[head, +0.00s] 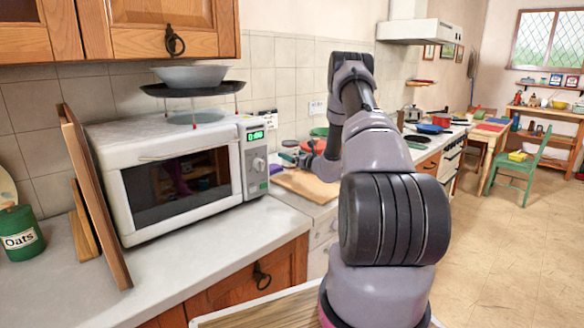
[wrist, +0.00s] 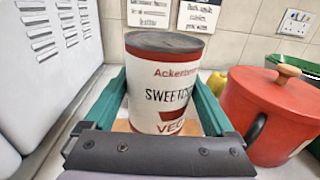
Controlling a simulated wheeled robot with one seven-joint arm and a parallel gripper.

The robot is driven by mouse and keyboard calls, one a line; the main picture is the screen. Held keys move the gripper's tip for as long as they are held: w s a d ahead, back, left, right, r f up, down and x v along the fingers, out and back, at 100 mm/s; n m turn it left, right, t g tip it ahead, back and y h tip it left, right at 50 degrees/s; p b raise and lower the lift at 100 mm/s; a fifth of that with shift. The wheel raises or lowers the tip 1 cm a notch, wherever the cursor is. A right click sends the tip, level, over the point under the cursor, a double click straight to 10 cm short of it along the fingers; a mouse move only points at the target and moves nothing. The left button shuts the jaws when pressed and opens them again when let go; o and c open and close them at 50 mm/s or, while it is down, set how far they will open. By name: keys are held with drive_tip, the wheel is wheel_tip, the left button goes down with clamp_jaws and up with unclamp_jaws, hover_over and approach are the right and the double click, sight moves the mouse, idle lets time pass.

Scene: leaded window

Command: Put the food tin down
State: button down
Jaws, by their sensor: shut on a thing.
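The food tin (wrist: 165,85) is a white and dark red can labelled sweetcorn, with a grey lid. It is upright between the green fingers of my gripper (wrist: 160,95) in the wrist view. The gripper is shut on it, one finger at each side. In the head view my gripper (head: 297,158) is low over the counter, right of the microwave, and the tin cannot be made out there.
A red pot (wrist: 272,115) with a wooden knob stands close right of the tin. The microwave (head: 180,170) is on the left, with a pan and bowl (head: 192,78) above it. A wooden board (head: 305,186) lies on the counter near the gripper. A tiled wall is behind.

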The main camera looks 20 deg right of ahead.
drive_tip(key=shift+f, duration=2.05)
drive_tip(key=shift+f, duration=0.15)
unclamp_jaws()
drive_tip(key=v, duration=1.2)
drive_tip(key=shift+d, duration=0.1)
